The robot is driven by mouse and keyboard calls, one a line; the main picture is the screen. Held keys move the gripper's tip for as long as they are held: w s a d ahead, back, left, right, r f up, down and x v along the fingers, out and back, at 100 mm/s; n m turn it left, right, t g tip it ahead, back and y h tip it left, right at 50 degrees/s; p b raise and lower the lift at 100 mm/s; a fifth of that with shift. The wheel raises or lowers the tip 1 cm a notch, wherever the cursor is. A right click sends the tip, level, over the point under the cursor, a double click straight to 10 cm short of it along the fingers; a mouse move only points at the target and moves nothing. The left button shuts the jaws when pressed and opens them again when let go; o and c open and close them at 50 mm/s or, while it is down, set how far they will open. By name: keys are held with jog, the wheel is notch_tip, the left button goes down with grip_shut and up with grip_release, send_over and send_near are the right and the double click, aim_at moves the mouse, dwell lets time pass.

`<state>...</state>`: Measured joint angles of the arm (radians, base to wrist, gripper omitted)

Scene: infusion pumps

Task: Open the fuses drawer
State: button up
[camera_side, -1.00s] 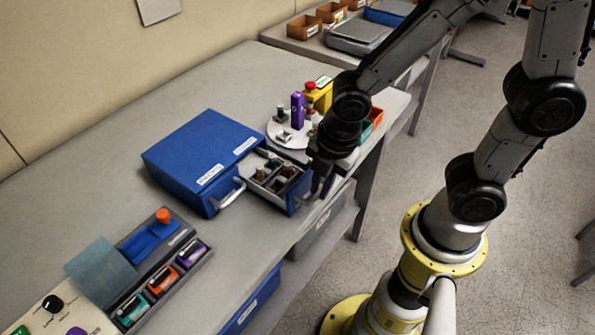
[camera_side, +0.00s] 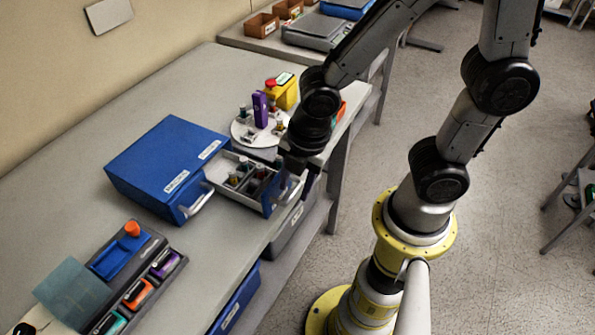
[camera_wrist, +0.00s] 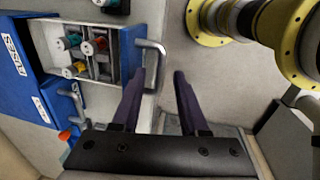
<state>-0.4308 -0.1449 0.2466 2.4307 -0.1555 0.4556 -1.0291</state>
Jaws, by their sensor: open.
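The blue cabinet (camera_side: 165,165) stands on the bench. Its fuses drawer (camera_side: 240,178) is pulled out, showing a pale tray with several small coloured fuses in compartments. In the wrist view, the FUSES label (camera_wrist: 12,60) is on the cabinet beside the open drawer (camera_wrist: 120,55), whose metal handle (camera_wrist: 158,55) sticks out from its front. My gripper (camera_wrist: 160,74) is open and empty. The handle is beside the left fingertip, and I cannot tell if they touch. In the side view my gripper (camera_side: 294,164) is at the drawer's outer end, its fingers partly hidden.
A second, shut drawer with a handle (camera_side: 198,202) is beside the open one. A round white stand (camera_side: 258,132) with a purple block is behind the drawer. A grey tray of coloured modules (camera_side: 140,280) is at the near left. The bench edge drops off at the right.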

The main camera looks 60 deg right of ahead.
notch_tip(320, 180, up, 14)
jog(key=s, duration=0.2)
jog(key=shift+s+f, duration=0.15)
jog(key=shift+f, duration=0.1)
jog(key=shift+d, duration=0.1)
jog(key=s+d+m+t, duration=0.1)
jog(key=d+m, duration=0.3)
jog(key=m, duration=0.5)
jog(key=s+d+r+m+t, duration=0.1)
jog(key=s+d+m+t, duration=0.1)
jog(key=m, duration=0.7)
jog(key=s+d, duration=0.1)
jog(key=d, duration=0.1)
jog(key=shift+d+t, duration=0.3)
jog(key=shift+d, duration=0.05)
